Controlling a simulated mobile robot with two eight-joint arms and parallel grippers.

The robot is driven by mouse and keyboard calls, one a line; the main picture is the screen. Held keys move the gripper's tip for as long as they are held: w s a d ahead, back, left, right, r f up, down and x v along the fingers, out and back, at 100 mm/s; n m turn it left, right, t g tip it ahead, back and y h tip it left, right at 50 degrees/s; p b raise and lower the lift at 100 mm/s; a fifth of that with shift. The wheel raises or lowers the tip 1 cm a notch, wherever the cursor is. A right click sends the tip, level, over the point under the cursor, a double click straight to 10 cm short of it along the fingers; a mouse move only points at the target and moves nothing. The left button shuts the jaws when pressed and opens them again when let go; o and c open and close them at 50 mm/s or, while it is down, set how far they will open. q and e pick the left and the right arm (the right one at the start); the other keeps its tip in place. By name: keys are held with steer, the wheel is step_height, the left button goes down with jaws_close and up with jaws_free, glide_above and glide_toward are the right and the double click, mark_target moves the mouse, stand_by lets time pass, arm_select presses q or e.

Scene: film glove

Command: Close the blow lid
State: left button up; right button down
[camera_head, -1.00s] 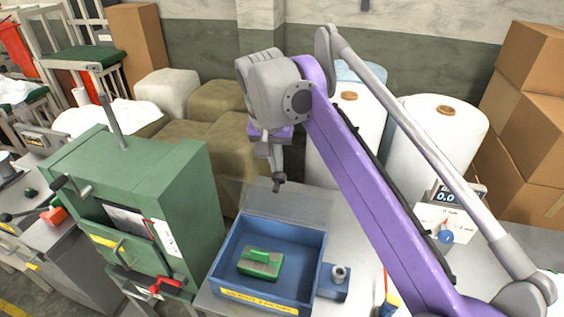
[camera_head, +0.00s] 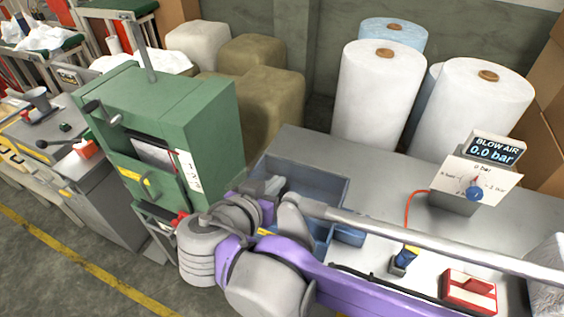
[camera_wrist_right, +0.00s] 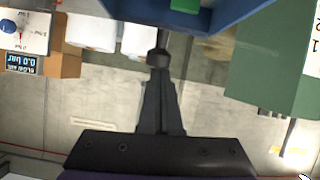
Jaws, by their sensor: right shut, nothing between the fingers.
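The blue box (camera_head: 321,236) stands on the grey bench, mostly hidden behind my right arm. Its lid (camera_head: 318,183) shows as a blue-grey rimmed panel tilted open at the back. In the right wrist view, part of the blue box (camera_wrist_right: 225,14) crosses the top, with a green piece (camera_wrist_right: 186,4) at the edge. My right gripper (camera_wrist_right: 158,58) is shut and empty there, its tip just below the box's edge in the picture. In the head view my right gripper (camera_head: 272,187) is partly hidden near the lid's left side; contact cannot be told. My left gripper is not in view.
A green cabinet (camera_head: 160,110) stands left of the bench. White rolls (camera_head: 375,100) stand behind it. A blow air gauge (camera_head: 474,188) with a red hose, a blue-and-yellow item (camera_head: 404,259) and a red box (camera_head: 470,288) are to the right. The bench's back middle is clear.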

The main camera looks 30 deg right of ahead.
steer(key=shift+t+h, duration=0.5)
steer(key=shift+h, duration=0.2)
steer(key=f, duration=0.1)
steer(key=a+f+b, duration=0.1)
steer(key=s+f, duration=0.1)
steer(key=shift+a+f, duration=0.25)
steer(key=shift+f, duration=0.15)
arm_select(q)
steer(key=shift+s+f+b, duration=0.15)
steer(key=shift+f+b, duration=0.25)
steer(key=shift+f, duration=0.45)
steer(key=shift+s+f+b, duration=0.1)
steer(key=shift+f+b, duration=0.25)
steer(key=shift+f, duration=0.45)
arm_select(e)
steer(key=shift+s+a+f, duration=0.15)
steer(key=shift+f, duration=0.4)
steer(key=shift+s+a+f, duration=0.1)
steer(key=shift+s+f, duration=0.05)
steer(key=shift+f, duration=0.5)
